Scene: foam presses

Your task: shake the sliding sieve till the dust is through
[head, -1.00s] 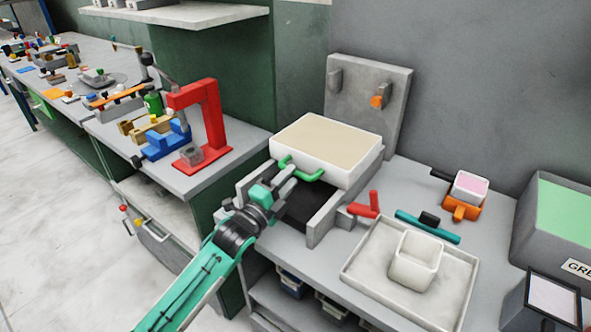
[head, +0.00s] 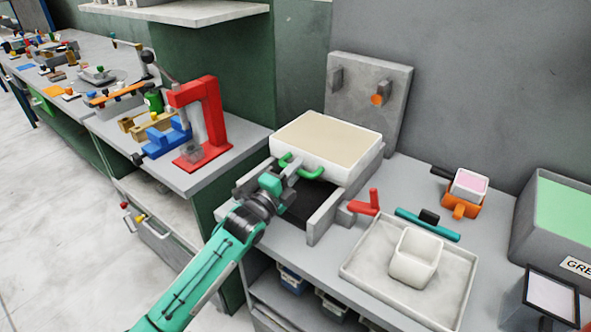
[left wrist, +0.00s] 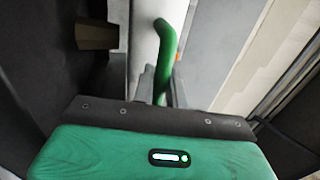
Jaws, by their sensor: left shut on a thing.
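The sliding sieve (head: 345,172) is a white-walled tray with a flat beige fill, sitting on grey rails (head: 322,222) over a dark bed (head: 306,200). A green bar handle (head: 312,175) is on its front. My left gripper (head: 289,169) is shut on the left part of this handle. In the left wrist view the green handle (left wrist: 165,50) rises between the fingers (left wrist: 160,88), beside the pale sieve wall (left wrist: 146,50). The beige fill still covers the tray. I cannot tell whether dust lies on the dark bed. My right gripper is not in view.
A grey upright plate (head: 352,85) stands behind the sieve. A red handle (head: 366,203), a teal bar (head: 426,224) and a pale tray (head: 366,262) holding a white cup (head: 412,262) are to the right. A red press (head: 208,115) stands on the left bench.

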